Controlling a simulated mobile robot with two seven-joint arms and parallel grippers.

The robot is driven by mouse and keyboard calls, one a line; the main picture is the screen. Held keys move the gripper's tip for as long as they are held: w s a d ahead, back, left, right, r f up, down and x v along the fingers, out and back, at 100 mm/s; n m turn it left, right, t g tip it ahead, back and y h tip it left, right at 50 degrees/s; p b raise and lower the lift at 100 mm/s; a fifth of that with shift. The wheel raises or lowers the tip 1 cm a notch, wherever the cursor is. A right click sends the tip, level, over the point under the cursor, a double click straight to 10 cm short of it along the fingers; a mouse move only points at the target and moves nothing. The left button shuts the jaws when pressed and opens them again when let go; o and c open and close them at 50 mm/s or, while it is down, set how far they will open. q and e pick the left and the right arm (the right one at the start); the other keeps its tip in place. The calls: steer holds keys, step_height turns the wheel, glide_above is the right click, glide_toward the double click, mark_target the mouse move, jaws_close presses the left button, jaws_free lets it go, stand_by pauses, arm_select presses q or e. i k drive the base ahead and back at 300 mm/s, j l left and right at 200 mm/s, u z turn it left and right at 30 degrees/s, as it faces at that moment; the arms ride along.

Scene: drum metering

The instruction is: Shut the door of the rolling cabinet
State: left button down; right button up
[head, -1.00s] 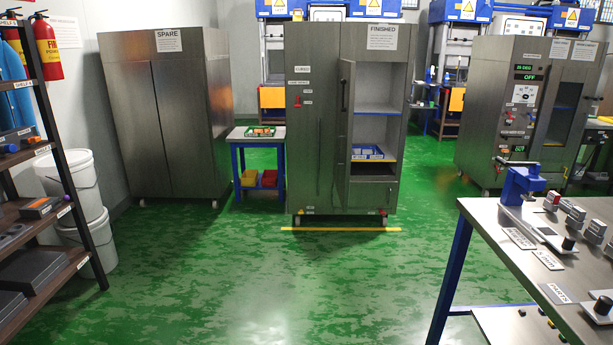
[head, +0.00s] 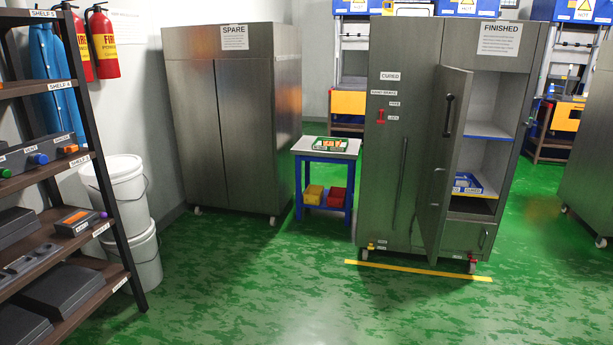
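The rolling cabinet labelled FINISHED (head: 405,110) stands right of centre, grey metal on castors, behind a yellow floor line. Its right-hand door (head: 445,160) stands open and swung out toward me, with a dark upright handle (head: 448,116) near its upper part. The opening behind the door shows shelves, with a blue-edged tray (head: 466,184) on a lower one. Neither of my grippers is in view.
A closed SPARE cabinet (head: 217,130) stands to the left. A small blue-legged table (head: 336,157) with bins sits between the cabinets. A shelf rack (head: 108,215) and white buckets (head: 120,190) line the left side. The green floor ahead (head: 290,300) is clear.

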mark_target(442, 156)
steer(key=i+u, duration=0.45)
steer(key=i+l+u, duration=0.15)
steer(key=i+u, duration=0.3)
steer(key=k+u, duration=0.1)
steer(key=u, duration=9.85)
